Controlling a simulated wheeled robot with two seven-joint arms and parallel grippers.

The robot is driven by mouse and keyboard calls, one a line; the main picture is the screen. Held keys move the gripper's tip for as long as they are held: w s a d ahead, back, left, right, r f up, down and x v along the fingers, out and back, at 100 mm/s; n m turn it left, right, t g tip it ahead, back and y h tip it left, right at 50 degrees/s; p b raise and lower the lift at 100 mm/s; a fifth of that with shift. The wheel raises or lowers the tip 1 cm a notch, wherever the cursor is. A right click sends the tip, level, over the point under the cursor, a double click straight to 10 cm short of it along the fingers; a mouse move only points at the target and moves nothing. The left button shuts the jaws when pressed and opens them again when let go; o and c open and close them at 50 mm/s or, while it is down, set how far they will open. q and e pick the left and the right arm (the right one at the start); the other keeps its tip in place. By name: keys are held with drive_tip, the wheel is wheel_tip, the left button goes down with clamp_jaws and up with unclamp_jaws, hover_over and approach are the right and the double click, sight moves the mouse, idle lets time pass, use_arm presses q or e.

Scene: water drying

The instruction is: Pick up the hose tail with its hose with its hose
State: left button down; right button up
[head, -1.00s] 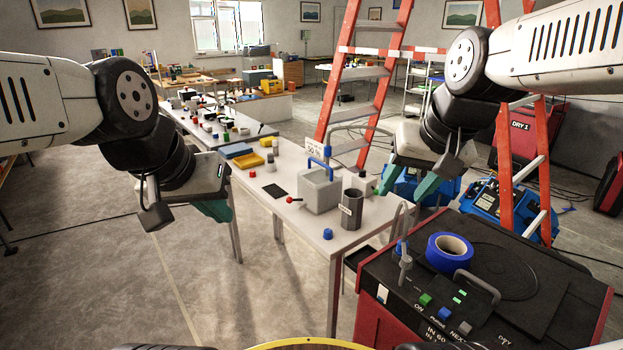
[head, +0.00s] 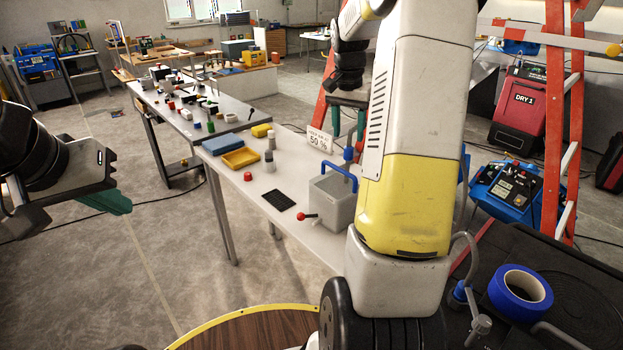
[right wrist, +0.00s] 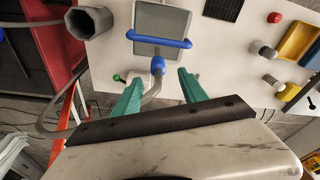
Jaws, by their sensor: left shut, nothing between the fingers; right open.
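The hose tail, a blue collar on a grey hose, shows in the right wrist view (right wrist: 157,65) beside the grey box (right wrist: 162,18) with a blue handle. Its grey hose (right wrist: 151,96) runs between my right gripper's fingers and curves off left. In the head view the blue collar (head: 348,154) is small, left of my right forearm. My right gripper (head: 349,123) is open, teal fingers pointing down; in its wrist view (right wrist: 160,80) they straddle the hose without visibly gripping it. My left gripper (head: 112,203) is shut and empty at the left, above the floor.
The white table (head: 235,185) holds the grey box (head: 328,203), yellow tray (head: 240,158), a black pad (head: 278,200) and a red-knobbed lever (head: 305,217). A grey hexagonal cup (right wrist: 88,22) stands beside the box. Blue tape (head: 520,290) lies on the black machine; an orange ladder (head: 555,110) stands behind.

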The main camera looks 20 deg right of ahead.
sight(349, 146)
drive_tip(key=f, duration=0.5)
drive_tip(key=d+f, duration=0.1)
drive_tip(key=f, duration=0.1)
drive_tip(key=shift+w+f, duration=0.15)
drive_tip(key=shift+w, duration=0.15)
clamp_jaws()
idle(1.1)
